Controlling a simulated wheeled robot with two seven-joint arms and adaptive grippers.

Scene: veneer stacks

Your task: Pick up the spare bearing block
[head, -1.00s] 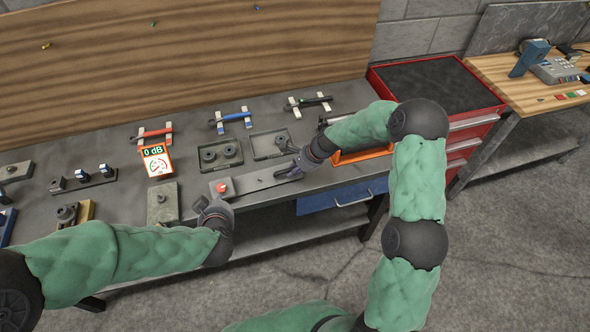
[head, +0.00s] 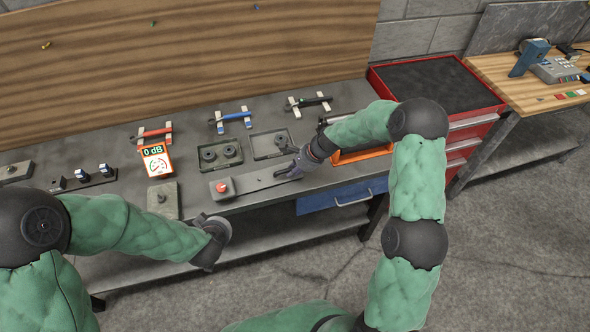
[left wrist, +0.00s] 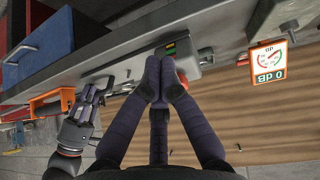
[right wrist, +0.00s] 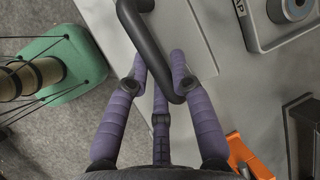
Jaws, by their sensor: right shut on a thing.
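My right gripper (head: 294,169) is shut on a dark bar handle (right wrist: 150,45) above the long grey plate on the bench. My left gripper (left wrist: 160,66) has its fingertips together with nothing seen between them; in the head view its wrist hangs in front of the bench edge. No block is plainly marked as the spare bearing block. A grey tray (head: 239,163) holds two dark round parts (head: 220,153). A second tray (head: 257,153) has a round part at its right side; a tray with a ringed part (right wrist: 292,8) shows in the right wrist view.
The long plate (head: 245,183) carries a red knob (head: 222,187). A 0 dB meter (head: 156,160) stands left of the trays. Tools with red, blue and black handles lie behind. An orange bin (head: 362,155) is beside my right wrist. My left arm hides the bench's front left.

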